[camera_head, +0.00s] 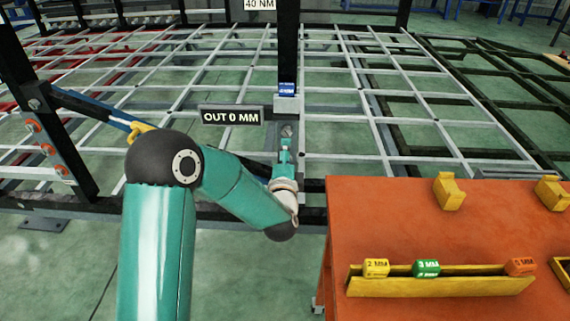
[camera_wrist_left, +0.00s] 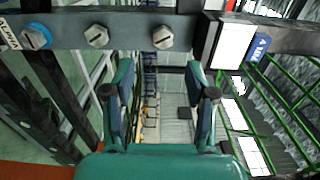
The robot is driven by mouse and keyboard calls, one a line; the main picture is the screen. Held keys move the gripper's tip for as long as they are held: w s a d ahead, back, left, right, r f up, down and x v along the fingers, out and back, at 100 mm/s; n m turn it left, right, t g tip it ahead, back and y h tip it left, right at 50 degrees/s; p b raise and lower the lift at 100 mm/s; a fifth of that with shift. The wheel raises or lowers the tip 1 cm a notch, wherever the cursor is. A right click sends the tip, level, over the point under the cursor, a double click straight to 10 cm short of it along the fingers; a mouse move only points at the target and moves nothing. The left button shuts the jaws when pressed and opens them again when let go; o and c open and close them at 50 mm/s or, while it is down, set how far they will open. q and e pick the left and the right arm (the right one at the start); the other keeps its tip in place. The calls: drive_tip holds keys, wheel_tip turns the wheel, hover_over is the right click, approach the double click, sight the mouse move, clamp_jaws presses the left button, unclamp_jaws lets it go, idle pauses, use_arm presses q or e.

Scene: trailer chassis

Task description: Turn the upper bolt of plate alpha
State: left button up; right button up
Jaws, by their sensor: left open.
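In the left wrist view, plate alpha (camera_wrist_left: 68,30) is a grey bar lying across the top, with a partly cut label at its left end that seems to read ALPHA. It carries a blue-ringed bolt (camera_wrist_left: 37,37), a middle bolt (camera_wrist_left: 97,36) and, nearest the white block, the upper bolt (camera_wrist_left: 163,37). My left gripper (camera_wrist_left: 160,75) is open and empty; the upper bolt shows above the gap between its fingers, apart from them. In the head view my left gripper (camera_head: 286,152) is just below the upper bolt (camera_head: 287,131) on the central post. My right gripper is not in view.
A white block (camera_head: 286,104) with a blue label is above the bolt. A sign reading OUT 0 MM (camera_head: 231,116) hangs left of the post. An orange table (camera_head: 430,225) with a yellow rack (camera_head: 440,286) of marked blocks stands at right. Another bolted plate (camera_head: 47,150) is at left.

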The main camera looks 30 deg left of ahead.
use_arm(q)
drive_tip(key=v, duration=0.4)
drive_tip(key=shift+a, duration=0.1)
idle(0.3)
